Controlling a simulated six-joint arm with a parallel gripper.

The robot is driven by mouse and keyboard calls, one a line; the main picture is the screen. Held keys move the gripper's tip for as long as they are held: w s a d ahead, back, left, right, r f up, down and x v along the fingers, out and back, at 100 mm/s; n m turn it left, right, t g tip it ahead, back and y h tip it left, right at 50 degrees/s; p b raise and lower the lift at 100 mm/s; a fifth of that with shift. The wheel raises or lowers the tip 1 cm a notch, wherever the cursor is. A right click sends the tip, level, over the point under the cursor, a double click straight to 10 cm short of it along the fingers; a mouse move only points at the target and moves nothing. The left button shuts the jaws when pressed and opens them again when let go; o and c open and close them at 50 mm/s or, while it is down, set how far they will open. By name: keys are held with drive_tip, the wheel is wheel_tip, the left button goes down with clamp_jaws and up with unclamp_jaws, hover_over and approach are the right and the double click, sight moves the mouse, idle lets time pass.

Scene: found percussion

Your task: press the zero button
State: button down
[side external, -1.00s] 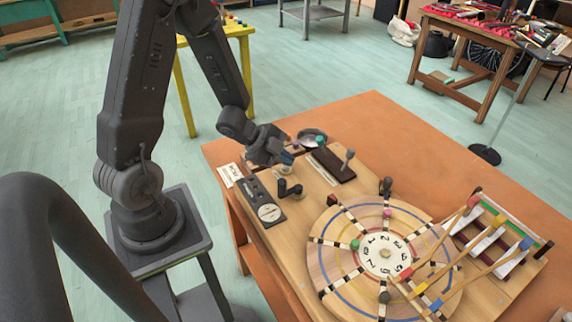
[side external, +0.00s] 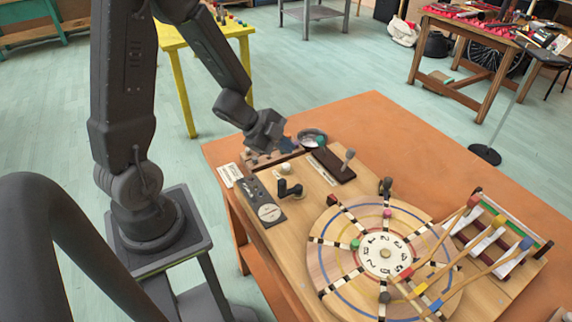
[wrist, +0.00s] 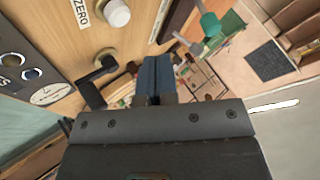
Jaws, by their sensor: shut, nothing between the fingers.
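The zero button is a round white knob (wrist: 117,13) at the top of the wrist view, beside a paper label (wrist: 82,14) reading ZERO. In the side external view the white knob (side external: 285,168) stands on the wooden board near the black crank. My gripper (side external: 289,146) is above and behind the knob, apart from it. In the wrist view its blue fingers (wrist: 153,64) are together with nothing between them, and the knob lies off to their upper left.
A black crank (side external: 289,189) and a dark panel with a gauge (side external: 258,201) are close to the knob. A numbered wheel (side external: 330,262) with mallets lies in front.

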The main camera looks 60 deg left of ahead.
drive_tip(key=shift+r, duration=1.2)
drive_tip(key=shift+w+r, duration=0.1)
wheel_tip(320, 180, up, 6)
drive_tip(key=w+n+t+y, duration=0.2)
drive_tip(key=n+y, duration=0.1)
drive_tip(key=y, duration=0.1)
wheel_tip(320, 180, up, 5)
drive_tip(key=n+y, duration=0.3)
drive_tip(key=n, duration=0.2)
hover_over(283, 167)
drive_tip(key=s+d+r+n+g+h, duration=0.1)
drive_tip(key=s+d+r+n+g, duration=0.1)
drive_tip(key=s+d, duration=0.3)
drive_tip(key=s+d+r+n+g+h, duration=0.2)
drive_tip(key=s+d, duration=0.3)
drive_tip(key=s, duration=0.3)
drive_tip(key=shift+d+r+n+g, duration=0.25)
drive_tip(key=shift+n+g, duration=0.15)
drive_tip(key=shift+n, duration=0.5)
drive_tip(key=shift+w, duration=0.1)
